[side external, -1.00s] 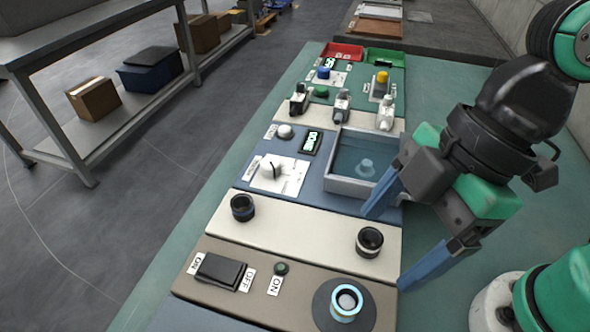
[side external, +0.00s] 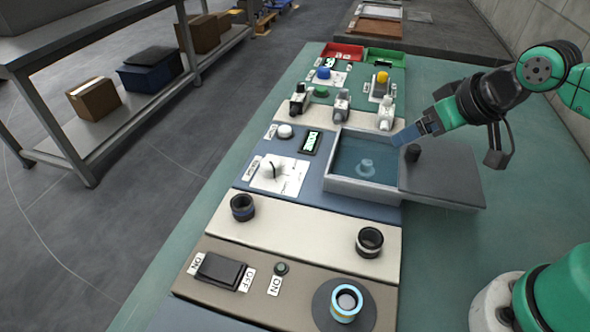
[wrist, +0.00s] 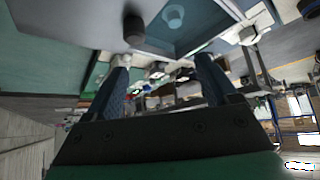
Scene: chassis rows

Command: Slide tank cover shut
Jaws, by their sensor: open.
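The tank (side external: 345,186) is a grey-walled square basin with bluish water and a small pale round fitting inside. Its grey flat cover (side external: 445,182) sits to the right, slid off the tank, so most of the tank is uncovered. A dark round knob (side external: 412,152) stands on the cover near its tank-side edge; the knob also shows in the wrist view (wrist: 134,28). My gripper (side external: 405,137) is beside the knob, at the tank's far right corner. In the wrist view its two blue fingers (wrist: 160,72) are spread apart with nothing between them. The knob is beyond the fingertips.
Taps (side external: 386,112) stand just behind the tank. A dial panel (side external: 278,175) and small display lie to its left. Two dark round sockets, one of them (side external: 369,242) in front of the tank, sit on the cream row. The green table right of the cover is clear.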

